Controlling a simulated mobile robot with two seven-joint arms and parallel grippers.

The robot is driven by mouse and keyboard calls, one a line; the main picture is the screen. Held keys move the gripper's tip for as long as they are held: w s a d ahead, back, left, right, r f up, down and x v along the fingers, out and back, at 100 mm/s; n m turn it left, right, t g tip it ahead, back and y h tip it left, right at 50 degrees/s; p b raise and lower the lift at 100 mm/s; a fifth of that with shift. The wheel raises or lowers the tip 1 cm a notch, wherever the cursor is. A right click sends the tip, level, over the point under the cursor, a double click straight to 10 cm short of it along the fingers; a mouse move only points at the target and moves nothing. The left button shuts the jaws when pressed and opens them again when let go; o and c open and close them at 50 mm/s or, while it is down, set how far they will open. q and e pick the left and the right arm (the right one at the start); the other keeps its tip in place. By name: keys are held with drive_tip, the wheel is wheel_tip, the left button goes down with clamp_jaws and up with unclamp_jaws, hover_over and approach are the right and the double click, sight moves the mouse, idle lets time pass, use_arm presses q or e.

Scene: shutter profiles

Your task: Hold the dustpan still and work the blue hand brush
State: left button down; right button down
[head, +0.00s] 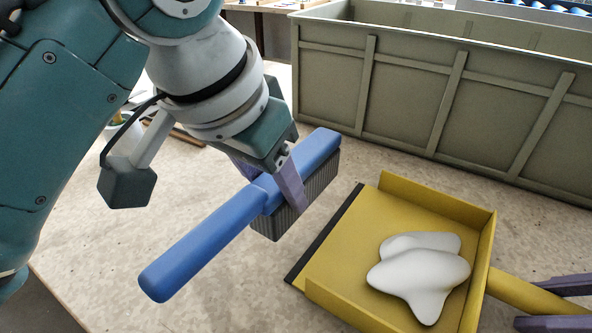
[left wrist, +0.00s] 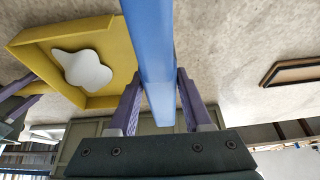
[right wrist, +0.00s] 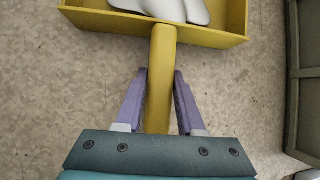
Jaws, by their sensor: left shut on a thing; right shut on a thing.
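The blue hand brush (head: 205,238) has a long handle and dark bristles and is in the middle of the head view. My left gripper (head: 288,190) is shut on the brush's block near its handle end; the brush also shows between the fingers in the left wrist view (left wrist: 152,55). The yellow dustpan (head: 340,240) lies right of the brush, its dark front lip facing the bristles. A white lumpy piece (head: 418,275) lies in the pan. My right gripper (right wrist: 160,95) is shut on the dustpan's handle (right wrist: 160,75). Whether the bristles touch the surface is unclear.
A large olive-green crate (head: 420,95) stands behind the dustpan. A dark-edged wooden tray (left wrist: 292,71) lies on the surface in the left wrist view. The mottled surface (head: 100,265) near the brush handle is clear.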

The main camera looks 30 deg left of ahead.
drive_tip(key=shift+c, duration=2.2)
unclamp_jaws()
use_arm(q)
wheel_tip(320, 180, up, 4)
drive_tip(key=p, duration=0.4)
drive_tip(key=shift+r, duration=0.15)
use_arm(e)
drive_tip(key=v, duration=0.3)
drive_tip(key=shift+d+r, duration=0.15)
drive_tip(key=shift+r, duration=0.25)
use_arm(q)
wheel_tip(320, 180, up, 4)
drive_tip(key=p, duration=0.4)
drive_tip(key=shift+f, duration=0.25)
use_arm(e)
drive_tip(key=v, duration=0.3)
drive_tip(key=shift+s+d+r, duration=0.1)
drive_tip(key=shift+d, duration=0.05)
